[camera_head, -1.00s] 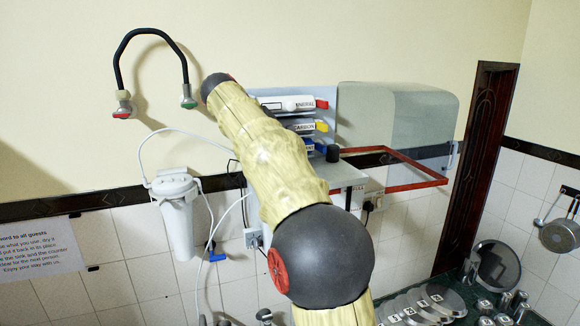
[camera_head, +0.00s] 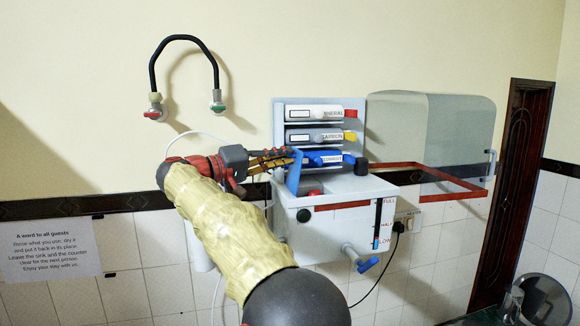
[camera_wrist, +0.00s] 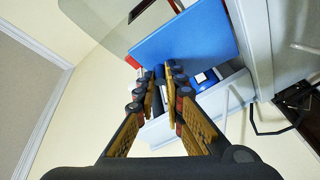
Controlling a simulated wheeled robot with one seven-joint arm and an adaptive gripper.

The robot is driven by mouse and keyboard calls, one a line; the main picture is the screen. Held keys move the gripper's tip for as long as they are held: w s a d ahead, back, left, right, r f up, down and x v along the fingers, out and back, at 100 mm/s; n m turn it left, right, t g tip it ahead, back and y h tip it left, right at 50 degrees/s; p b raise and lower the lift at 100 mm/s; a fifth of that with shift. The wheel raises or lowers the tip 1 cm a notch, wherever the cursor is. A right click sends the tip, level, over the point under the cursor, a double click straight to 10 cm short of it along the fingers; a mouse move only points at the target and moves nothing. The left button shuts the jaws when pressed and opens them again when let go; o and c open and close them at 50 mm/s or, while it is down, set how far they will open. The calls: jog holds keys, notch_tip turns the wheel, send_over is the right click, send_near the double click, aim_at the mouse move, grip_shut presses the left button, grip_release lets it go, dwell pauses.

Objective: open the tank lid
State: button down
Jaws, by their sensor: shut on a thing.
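The tank (camera_head: 340,225) is a light grey box on the wall with a FULL, HALF, LOW gauge on its front. A flat blue panel (camera_head: 294,172), which looks like the tank lid, stands steeply tilted over the left part of the tank top. My gripper (camera_head: 291,158) comes from the left and is shut at this panel. In the wrist view my gripper (camera_wrist: 167,72) has its fingertips close together at the lower edge of the blue panel (camera_wrist: 188,38). The exact contact is hidden.
Filter cartridges labelled mineral (camera_head: 312,114), carbon (camera_head: 314,136) and sediment (camera_head: 322,158) stack behind the tank top. A translucent cover (camera_head: 430,130) over a red frame (camera_head: 450,194) is at the right. A tap (camera_head: 360,258) projects from the tank.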

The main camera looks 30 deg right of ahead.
jog(key=shift+w+a+f+n+h+b, duration=0.2)
jog(key=shift+a+f+n+h+b, duration=0.1)
jog(key=shift+a+h+b, duration=0.3)
jog(key=c, duration=2.1)
grip_release()
jog(key=shift+c, duration=0.2)
jog(key=a+f, duration=0.2)
jog(key=a, duration=0.9)
jog(key=shift+s+a, duration=0.35)
jog(key=shift+s, duration=0.1)
